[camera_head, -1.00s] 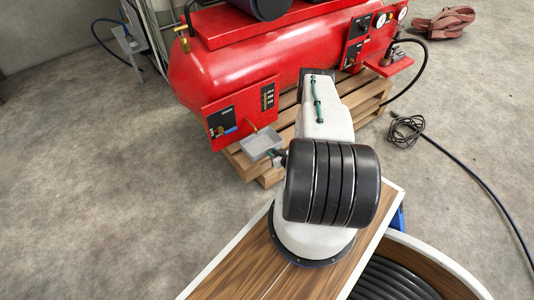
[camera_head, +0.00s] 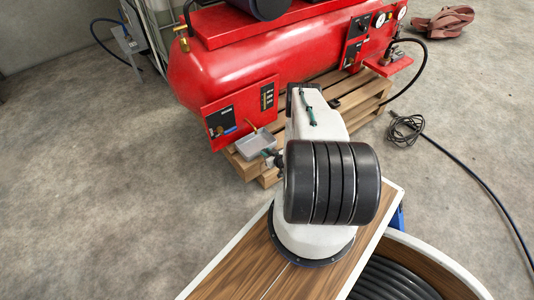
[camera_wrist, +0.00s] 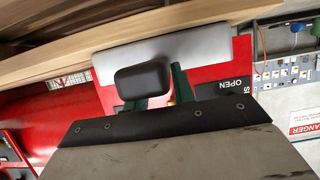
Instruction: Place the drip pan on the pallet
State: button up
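The drip pan (camera_head: 257,141) is a shallow grey tray at the front left corner of the wooden pallet (camera_head: 363,100), below the red compressor's drain valve. In the wrist view the pan (camera_wrist: 205,48) shows as a pale grey side close to the pallet planks (camera_wrist: 160,25). My gripper (camera_head: 271,158) is at the pan's right side. In the wrist view its green fingers (camera_wrist: 156,95) are behind a black block (camera_wrist: 142,80), which appears to be the pan's handle, and look shut on it. I cannot tell whether the pan touches the pallet.
The red compressor (camera_head: 235,60) stands on the pallet close above the pan, with a panel (camera_head: 240,112) facing front. A black hose (camera_head: 470,170) lies on the floor at right. A red cloth (camera_head: 443,22) lies far right. Floor at left is clear.

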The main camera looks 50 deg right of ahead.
jog(key=o, duration=0.4)
